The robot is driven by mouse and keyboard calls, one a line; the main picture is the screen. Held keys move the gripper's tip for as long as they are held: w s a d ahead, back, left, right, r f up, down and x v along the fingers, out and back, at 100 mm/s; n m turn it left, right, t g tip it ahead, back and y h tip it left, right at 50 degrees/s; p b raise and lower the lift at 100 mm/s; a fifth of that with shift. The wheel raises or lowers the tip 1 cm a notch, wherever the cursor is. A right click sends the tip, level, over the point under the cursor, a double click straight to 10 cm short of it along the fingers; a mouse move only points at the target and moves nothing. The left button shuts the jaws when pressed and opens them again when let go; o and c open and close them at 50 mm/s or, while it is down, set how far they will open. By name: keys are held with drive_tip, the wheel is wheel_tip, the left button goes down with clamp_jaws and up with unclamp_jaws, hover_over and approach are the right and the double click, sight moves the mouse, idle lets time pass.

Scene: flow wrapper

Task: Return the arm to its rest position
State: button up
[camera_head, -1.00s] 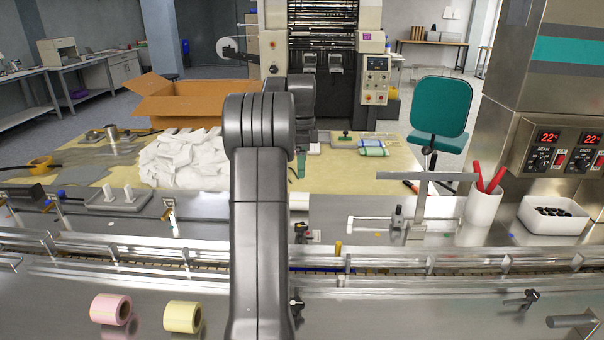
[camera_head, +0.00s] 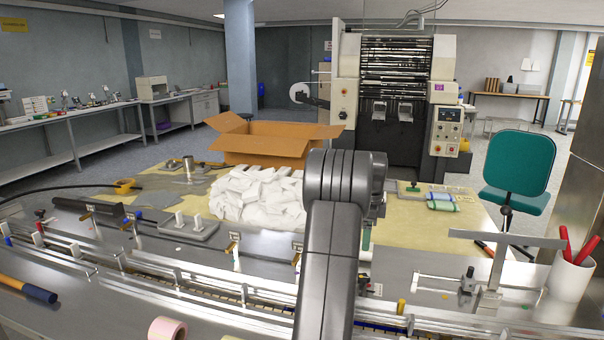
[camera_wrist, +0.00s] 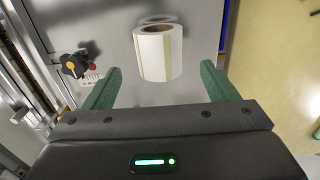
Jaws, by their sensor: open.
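My gripper (camera_wrist: 160,90) shows in the wrist view with its two green fingers wide apart and nothing held between them. A white label roll (camera_wrist: 160,52) stands on the metal surface beyond the fingertips, apart from them. In the head view my arm rises through the middle of the picture and bends away over the machine. It hides most of my gripper there; only a bit of green shows beside the arm.
A conveyor rail (camera_head: 230,292) crosses the front. A heap of white packets (camera_head: 258,196) and an open cardboard box (camera_head: 262,143) lie beyond it. A white cup with red handles (camera_head: 571,277) stands at right. A pink roll (camera_head: 167,329) sits at the front edge.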

wheel_tip(320, 180, down, 6)
drive_tip(key=shift+r, duration=0.25)
wheel_tip(320, 180, up, 2)
drive_tip(key=shift+r+p, duration=0.25)
drive_tip(key=shift+p, duration=0.2)
drive_tip(key=shift+r+p, duration=0.4)
drive_tip(key=shift+f, duration=0.1)
